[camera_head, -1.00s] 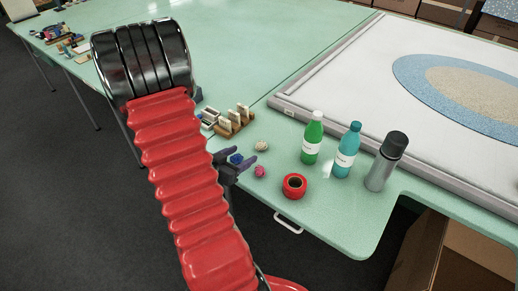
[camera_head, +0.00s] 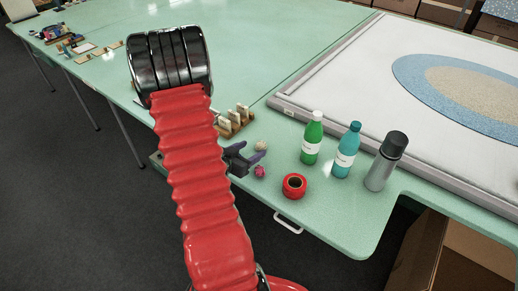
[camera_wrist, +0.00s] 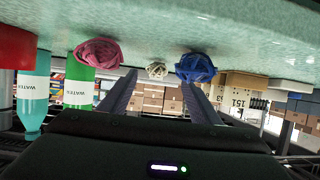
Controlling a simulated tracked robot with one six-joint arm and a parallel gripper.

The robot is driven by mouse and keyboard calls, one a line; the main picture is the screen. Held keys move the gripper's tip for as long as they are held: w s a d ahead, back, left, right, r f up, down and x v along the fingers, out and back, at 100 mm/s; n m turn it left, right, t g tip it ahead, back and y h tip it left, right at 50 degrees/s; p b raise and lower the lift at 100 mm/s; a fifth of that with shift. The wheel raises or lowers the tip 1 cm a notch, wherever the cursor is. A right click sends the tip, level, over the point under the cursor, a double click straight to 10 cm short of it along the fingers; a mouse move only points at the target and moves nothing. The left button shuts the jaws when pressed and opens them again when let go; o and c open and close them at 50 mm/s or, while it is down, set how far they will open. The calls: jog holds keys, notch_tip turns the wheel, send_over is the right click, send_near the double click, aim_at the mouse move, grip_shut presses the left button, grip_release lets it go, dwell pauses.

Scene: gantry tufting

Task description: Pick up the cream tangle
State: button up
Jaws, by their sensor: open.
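The cream tangle (camera_head: 261,146) is a small pale ball on the green table, just beyond my gripper's fingertips. In the wrist view, which is upside down, the cream tangle (camera_wrist: 157,70) shows between and beyond the two fingers. My gripper (camera_head: 251,151) is open and empty; its spread fingers also show in the wrist view (camera_wrist: 159,82). A pink tangle (camera_head: 260,171) lies nearer the table's front edge and shows in the wrist view (camera_wrist: 98,52). A blue tangle (camera_wrist: 195,67) is on the other side of the cream one and is hidden by my gripper in the head view.
A red tape roll (camera_head: 294,186), a green bottle (camera_head: 312,140), a teal bottle (camera_head: 346,152) and a grey flask (camera_head: 384,165) stand to the right. A wooden holder with cards (camera_head: 234,122) is behind. A white framed panel (camera_head: 345,75) lies at the back right.

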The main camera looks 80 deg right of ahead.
aim_at(257, 147)
jog(key=shift+x, duration=2.25)
jog(key=shift+f, duration=0.1)
jog(key=shift+c, duration=0.4)
jog(key=c, duration=1)
jog(key=shift+c, duration=0.2)
notch_tip(257, 147, up, 10)
